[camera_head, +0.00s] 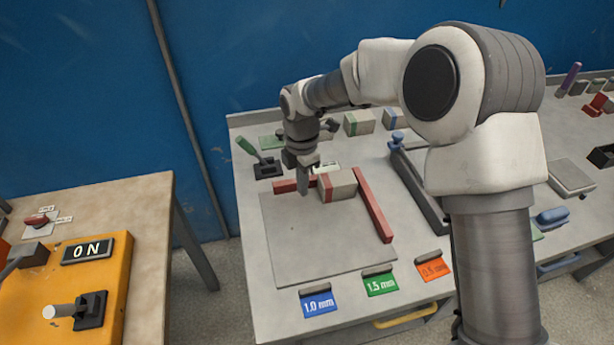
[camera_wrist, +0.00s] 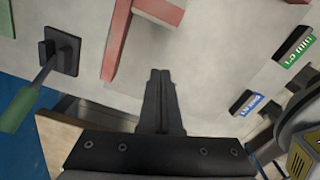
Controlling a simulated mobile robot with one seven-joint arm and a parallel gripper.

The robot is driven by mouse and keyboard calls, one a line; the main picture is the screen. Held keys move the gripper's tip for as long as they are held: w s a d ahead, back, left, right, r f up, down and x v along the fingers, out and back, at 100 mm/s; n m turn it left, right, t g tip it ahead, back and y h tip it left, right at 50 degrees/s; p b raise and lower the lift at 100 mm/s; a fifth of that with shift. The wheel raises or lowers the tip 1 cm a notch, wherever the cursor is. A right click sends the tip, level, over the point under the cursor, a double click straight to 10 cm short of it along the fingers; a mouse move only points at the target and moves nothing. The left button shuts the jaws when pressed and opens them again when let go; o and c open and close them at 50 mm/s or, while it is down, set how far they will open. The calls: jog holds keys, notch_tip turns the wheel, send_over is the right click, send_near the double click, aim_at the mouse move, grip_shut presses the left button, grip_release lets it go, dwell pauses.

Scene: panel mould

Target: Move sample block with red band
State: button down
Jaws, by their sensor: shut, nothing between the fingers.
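The sample block with the red band (camera_head: 342,184) is pale grey and lies at the back right of a grey plate (camera_head: 310,243), in the corner between two red bars. Its red-banded end also shows at the top of the wrist view (camera_wrist: 160,10), cut off by the frame edge. My gripper (camera_head: 304,192) points down just left of the block, apart from it. In the wrist view its fingertips (camera_wrist: 160,73) are together with nothing between them. The exact gap to the plate cannot be told.
The short red bar (camera_head: 285,187) lines the plate's back, and the long red bar (camera_head: 374,207) its right. A green-handled lever (camera_head: 247,147) stands behind left. Blue (camera_head: 318,303), green (camera_head: 380,284) and orange (camera_head: 433,270) labels line the front. The plate's front is clear.

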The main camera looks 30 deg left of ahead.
aim_at(323, 185)
notch_tip(323, 185, down, 6)
jog(key=shift+r, duration=0.1)
jog(key=w+d, duration=0.1)
jog(key=w, duration=0.2)
jog(key=shift+d+r, duration=0.1)
jog(key=shift+d, duration=0.3)
jog(key=shift+w+d, duration=0.2)
jog(key=shift+w, duration=0.05)
jog(key=shift+w+d, duration=0.5)
jog(key=shift+w, duration=0.35)
